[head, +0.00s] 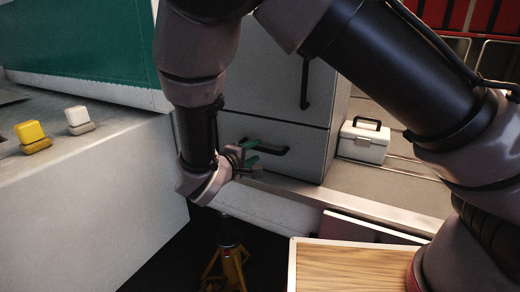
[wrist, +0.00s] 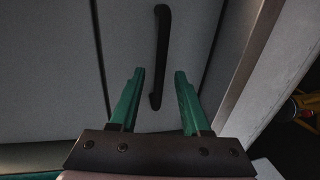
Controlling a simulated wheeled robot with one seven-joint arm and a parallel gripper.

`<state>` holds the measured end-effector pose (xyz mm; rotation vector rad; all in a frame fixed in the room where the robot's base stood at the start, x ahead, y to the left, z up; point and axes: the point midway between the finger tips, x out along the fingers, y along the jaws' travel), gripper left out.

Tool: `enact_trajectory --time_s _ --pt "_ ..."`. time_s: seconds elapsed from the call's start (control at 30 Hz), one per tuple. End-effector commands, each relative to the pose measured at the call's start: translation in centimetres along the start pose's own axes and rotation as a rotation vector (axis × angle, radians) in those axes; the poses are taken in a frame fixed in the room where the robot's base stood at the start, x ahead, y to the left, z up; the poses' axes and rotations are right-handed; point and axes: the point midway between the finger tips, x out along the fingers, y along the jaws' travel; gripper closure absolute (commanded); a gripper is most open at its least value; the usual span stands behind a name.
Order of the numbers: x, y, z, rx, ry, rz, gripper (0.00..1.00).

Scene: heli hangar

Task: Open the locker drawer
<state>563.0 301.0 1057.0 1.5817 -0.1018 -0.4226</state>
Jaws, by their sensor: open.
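The grey locker drawer (head: 300,168) is the lower front of the grey locker and appears shut. Its black bar handle (head: 278,151) runs level across the front; part of it is hidden by my gripper in the head view. My gripper (head: 252,153) is open, with green fingers close to the left part of the handle. In the wrist view, the handle (wrist: 162,45) appears upright, and its lower end lies between the two fingertips of my gripper (wrist: 160,72). I cannot tell whether the fingers touch the handle or stop short of it.
The locker's upper door has a black upright handle (head: 305,84). A white case (head: 363,139) stands right of the locker. A yellow block (head: 31,133) and a white block (head: 78,117) sit on the left counter (head: 120,150). A yellow stand (head: 229,262) and wooden-topped surface (head: 350,268) are below.

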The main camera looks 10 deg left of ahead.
Motion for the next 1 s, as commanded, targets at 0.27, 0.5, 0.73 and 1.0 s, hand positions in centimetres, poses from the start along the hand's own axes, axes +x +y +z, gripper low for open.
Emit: enact_trajectory --time_s 0.27,0.5,0.73,1.0 --pt "3.2 0.0 0.1 -0.001 -0.002 0.000 0.53" --pt "3.6 0.0 0.0 0.000 -0.001 -0.001 0.53" --pt "3.5 0.0 0.0 0.000 -0.001 -0.001 1.00" --pt "3.5 0.0 0.1 0.000 -0.001 -0.001 1.00"
